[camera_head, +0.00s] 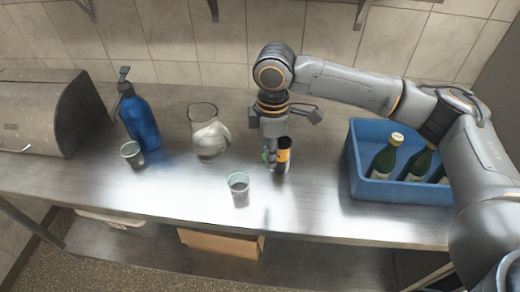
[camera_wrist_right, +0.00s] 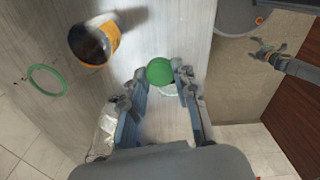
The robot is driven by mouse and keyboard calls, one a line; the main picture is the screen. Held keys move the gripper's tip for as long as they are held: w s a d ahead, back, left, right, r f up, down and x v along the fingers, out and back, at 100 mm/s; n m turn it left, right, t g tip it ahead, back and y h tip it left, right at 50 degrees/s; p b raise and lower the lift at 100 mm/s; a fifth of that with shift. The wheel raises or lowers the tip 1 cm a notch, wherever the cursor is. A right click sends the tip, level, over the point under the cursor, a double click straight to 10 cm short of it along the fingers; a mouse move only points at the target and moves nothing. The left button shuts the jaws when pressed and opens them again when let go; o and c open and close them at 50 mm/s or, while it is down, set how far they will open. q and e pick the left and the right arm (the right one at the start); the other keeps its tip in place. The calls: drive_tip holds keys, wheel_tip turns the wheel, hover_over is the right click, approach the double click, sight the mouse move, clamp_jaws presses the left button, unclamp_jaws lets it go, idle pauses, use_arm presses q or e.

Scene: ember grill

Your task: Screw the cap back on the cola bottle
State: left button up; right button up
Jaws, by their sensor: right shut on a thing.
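My right gripper (camera_head: 268,158) points down at the counter's middle. In the right wrist view its fingers (camera_wrist_right: 163,80) are shut on a small round green cap (camera_wrist_right: 159,70); in the head view only a bit of green shows there. A dark cylinder with an orange band (camera_head: 284,156) stands just right of the gripper. In the wrist view this cylinder (camera_wrist_right: 95,42) is apart from the fingers, its dark round end toward the camera. I cannot tell if it is the cola bottle. My left gripper (camera_wrist_right: 268,50) shows small in the wrist view, away from the counter; its jaw state is unclear.
A blue crate (camera_head: 400,192) with green bottles (camera_head: 384,160) stands right. A glass pitcher (camera_head: 206,138), two glasses (camera_head: 239,189) (camera_head: 132,154) and a blue pump bottle (camera_head: 140,122) stand left. A green ring (camera_wrist_right: 47,81) shows in the wrist view. The counter's front right is clear.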

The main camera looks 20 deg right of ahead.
drive_tip(key=s+d+r+m, duration=0.3)
drive_tip(key=s+m, duration=0.4)
drive_tip(key=m, duration=0.9)
drive_tip(key=shift+s+d, duration=0.2)
drive_tip(key=shift+d, duration=0.4)
